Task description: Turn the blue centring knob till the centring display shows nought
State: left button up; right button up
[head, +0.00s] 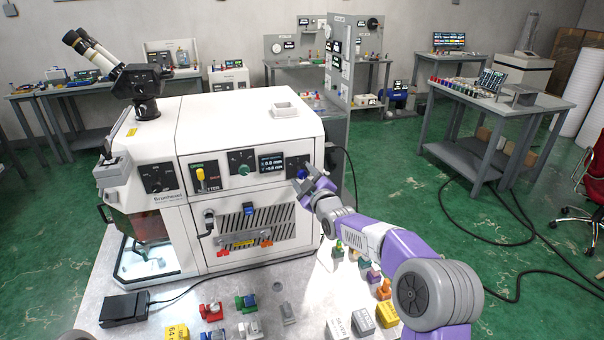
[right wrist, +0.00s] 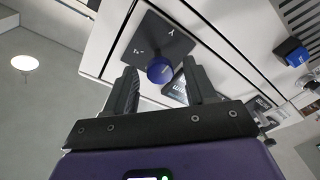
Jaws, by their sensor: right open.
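The blue centring knob (right wrist: 160,70) sits on a dark panel marked Y in the right wrist view. In the head view it shows as a small blue spot (head: 302,174) at the right of the white machine's front. My right gripper (right wrist: 160,82) is open, with a finger on either side of the knob in the picture; contact cannot be told. In the head view the right gripper (head: 311,183) partly covers the knob's panel. The centring display (head: 270,163) is lit left of the knob, with an X line and a Y line; its digits are too small to read surely. My left gripper is not in view.
The white machine (head: 250,118) carries a yellow lever (head: 200,175), a green-marked dial (head: 243,169) and a blue block (head: 249,209) on its front. Several small coloured parts and a black box (head: 124,309) lie on the bench below.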

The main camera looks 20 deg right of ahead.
jog(key=shift+w+a+f, duration=0.1)
jog(key=shift+w, duration=0.95)
jog(key=shift+c, duration=0.5)
jog(key=c, duration=0.9)
